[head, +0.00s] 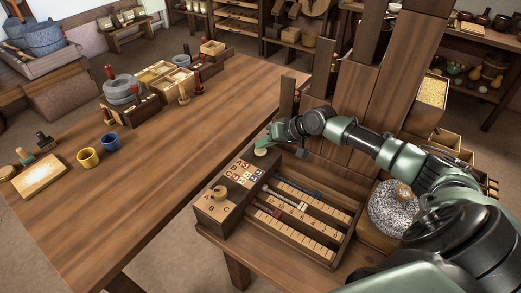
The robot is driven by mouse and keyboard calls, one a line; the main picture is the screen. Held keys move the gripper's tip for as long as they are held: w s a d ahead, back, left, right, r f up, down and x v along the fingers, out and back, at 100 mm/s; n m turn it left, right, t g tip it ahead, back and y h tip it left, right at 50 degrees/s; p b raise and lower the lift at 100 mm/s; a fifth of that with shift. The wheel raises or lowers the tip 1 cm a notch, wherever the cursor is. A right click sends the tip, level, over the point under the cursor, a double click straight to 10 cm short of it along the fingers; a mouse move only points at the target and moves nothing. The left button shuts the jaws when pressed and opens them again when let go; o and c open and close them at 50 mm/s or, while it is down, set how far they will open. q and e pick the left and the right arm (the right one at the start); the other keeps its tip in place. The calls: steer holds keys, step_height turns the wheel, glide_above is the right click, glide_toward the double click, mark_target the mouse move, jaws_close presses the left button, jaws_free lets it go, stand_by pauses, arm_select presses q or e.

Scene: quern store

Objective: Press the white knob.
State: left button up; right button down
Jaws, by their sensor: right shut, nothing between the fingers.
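A small white knob (261,152) shows at the far end of a wooden box (212,211). My right gripper (265,143) is shut and empty, with its tip directly at the knob. I cannot tell whether the fingertips touch the knob or hover just above it. The right arm reaches in from the right, over the wooden tray beside the box. My left gripper is not in view.
The box's top carries small marked tiles (240,172). A divided tray (334,261) with rods and numbered strips lies beside it. A speckled grey stone (391,208) stands under my right arm.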

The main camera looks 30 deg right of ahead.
mark_target(262, 151)
steer(key=shift+s+d+f+b, duration=0.15)
steer(key=shift+f+b, duration=0.4)
steer(key=shift+f, duration=0.6)
stand_by(0.4)
steer(key=shift+r, duration=0.1)
steer(key=shift+a+r+p, duration=0.25)
steer(key=shift+r+p, duration=0.85)
steer(key=shift+p, duration=0.1)
steer(key=shift+w+r+p, duration=0.2)
steer(key=shift+r+p, duration=0.1)
steer(key=shift+r, duration=0.1)
step_height(262, 151, up, 5)
steer(key=p, duration=0.5)
